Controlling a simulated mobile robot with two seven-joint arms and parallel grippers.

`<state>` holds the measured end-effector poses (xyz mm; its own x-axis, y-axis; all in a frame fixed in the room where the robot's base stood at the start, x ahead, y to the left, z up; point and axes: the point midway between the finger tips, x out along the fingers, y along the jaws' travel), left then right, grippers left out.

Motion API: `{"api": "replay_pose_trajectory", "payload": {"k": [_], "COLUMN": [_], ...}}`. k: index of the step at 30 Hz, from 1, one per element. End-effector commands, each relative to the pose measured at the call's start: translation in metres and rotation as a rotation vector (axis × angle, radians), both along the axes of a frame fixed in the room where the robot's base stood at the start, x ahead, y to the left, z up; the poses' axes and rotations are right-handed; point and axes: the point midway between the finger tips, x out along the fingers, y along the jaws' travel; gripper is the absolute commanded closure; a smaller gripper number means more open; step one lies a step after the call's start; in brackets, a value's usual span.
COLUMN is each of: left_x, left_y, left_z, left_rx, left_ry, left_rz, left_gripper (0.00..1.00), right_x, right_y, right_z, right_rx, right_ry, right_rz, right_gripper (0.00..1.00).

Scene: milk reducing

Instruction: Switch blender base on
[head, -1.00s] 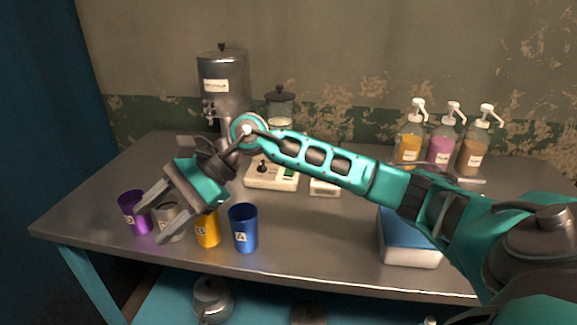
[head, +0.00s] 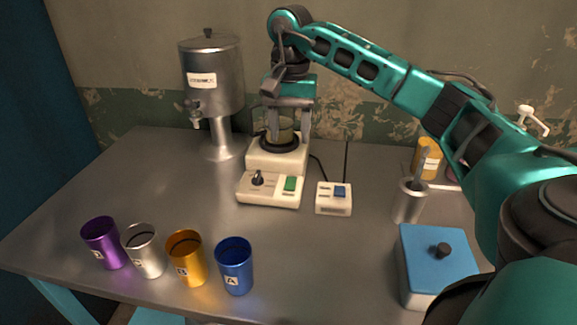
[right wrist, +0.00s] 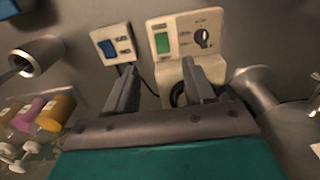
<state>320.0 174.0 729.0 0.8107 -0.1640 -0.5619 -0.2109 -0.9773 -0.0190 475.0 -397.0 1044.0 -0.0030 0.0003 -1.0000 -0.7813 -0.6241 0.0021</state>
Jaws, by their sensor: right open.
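The cream blender base (head: 258,192) stands on the table in the head view, with a black knob (head: 257,178) and a green switch (head: 290,184) on its front panel. The green switch also shows in the right wrist view (right wrist: 162,43), beside the knob (right wrist: 203,38). The blender jar (head: 281,131) shows only partly; my gripper hides its top. My right gripper (head: 289,135) is open and points down at the jar, above and behind the switch panel. Its fingers appear on either side of the jar; contact cannot be told. My left gripper is out of view.
A small box with a blue switch (head: 333,207) sits right of the base. A steel dispenser (head: 212,80) stands behind left. Purple, silver, orange and blue (head: 236,268) cups line the front left. A blue-lidded box (head: 437,255) and a metal cup (head: 409,205) stand right.

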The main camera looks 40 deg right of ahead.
Motion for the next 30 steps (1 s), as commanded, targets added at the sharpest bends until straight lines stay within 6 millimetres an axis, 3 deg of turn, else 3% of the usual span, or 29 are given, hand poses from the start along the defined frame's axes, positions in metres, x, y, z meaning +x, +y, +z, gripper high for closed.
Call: {"api": "replay_pose_trajectory", "payload": {"k": [8, 21, 30], "left_x": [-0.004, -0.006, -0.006], "left_y": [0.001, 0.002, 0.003], "left_z": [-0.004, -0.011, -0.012], "left_rx": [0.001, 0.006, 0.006], "left_ry": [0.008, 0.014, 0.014], "left_rz": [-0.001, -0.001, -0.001], "left_gripper": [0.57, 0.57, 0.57], "right_x": [0.000, -0.001, 0.000], "right_y": [0.000, 0.001, 0.001], "right_z": [-0.014, -0.100, -0.128], "right_rx": [0.000, 0.001, 0.001], "right_ry": [0.003, 0.003, 0.000], "right_rz": [0.000, 0.000, 0.000], "right_gripper": [0.47, 0.47, 0.47]}}
